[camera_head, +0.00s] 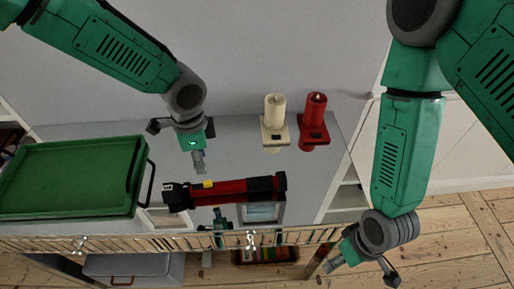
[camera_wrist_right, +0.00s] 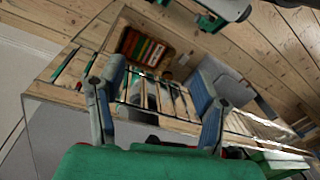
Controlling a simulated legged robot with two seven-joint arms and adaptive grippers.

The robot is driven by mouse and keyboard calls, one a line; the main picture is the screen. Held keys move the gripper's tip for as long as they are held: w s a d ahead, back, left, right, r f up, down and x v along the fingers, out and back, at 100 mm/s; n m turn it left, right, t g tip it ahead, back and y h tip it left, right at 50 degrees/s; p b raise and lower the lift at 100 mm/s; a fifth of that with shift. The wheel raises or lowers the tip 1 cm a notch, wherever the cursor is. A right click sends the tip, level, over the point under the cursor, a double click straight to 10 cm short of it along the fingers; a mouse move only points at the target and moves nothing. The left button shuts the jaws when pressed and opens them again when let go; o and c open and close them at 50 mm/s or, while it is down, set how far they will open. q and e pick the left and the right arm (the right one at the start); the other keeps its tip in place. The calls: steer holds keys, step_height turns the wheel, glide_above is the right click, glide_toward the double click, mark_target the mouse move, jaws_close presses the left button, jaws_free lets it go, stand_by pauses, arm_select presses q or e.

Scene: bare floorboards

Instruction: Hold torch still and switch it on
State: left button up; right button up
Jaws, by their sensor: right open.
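The torch (camera_head: 232,191) is a red and black cylinder lying crosswise near the middle of the head view, with a yellow part (camera_head: 208,184) on its upper side towards the left end. My left gripper (camera_head: 199,166) is just above the torch in the picture, pointing down towards the yellow part. A narrow gap shows between its tips and the torch. I cannot tell how far its fingers are spread. My right gripper (camera_head: 335,264) is at the lower right, well away from the torch. In the right wrist view its two fingers (camera_wrist_right: 155,100) are spread with nothing between them.
A green tray (camera_head: 70,180) with dark handles stands at the left. A slatted wooden edge (camera_head: 110,244) runs along the front. Floorboards (camera_head: 460,250) lie at right.

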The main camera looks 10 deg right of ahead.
mark_target(265, 179)
steer(key=w+a+r+n, duration=0.2)
steer(key=w+a+n, duration=0.1)
steer(key=w+a, duration=0.1)
steer(key=w+a+r+n, duration=0.2)
steer(key=w+a+n, duration=0.2)
steer(key=w, duration=0.2)
steer(key=w+a+r+n+g, duration=0.1)
steer(key=w+a+r+n, duration=0.2)
steer(key=w+a+n, duration=0.1)
steer(key=shift+w+a+y, duration=0.3)
steer(key=shift+w+a, duration=0.3)
steer(key=shift+w, duration=0.3)
steer(key=w+a+r+n+t+h, duration=0.1)
steer(key=w+a+r+n+h, duration=0.1)
steer(key=w+r+n, duration=0.4)
steer(key=shift+m, duration=0.9)
steer(key=f, duration=0.4)
steer(key=w+f, duration=0.1)
steer(key=f, duration=0.3)
steer(key=w+f, duration=0.1)
steer(key=f, duration=0.3)
steer(key=shift+d+f, duration=0.1)
steer(key=shift+f, duration=0.1)
arm_select(q)
steer(key=shift+d, duration=0.1)
arm_select(e)
steer(key=shift+c, duration=0.3)
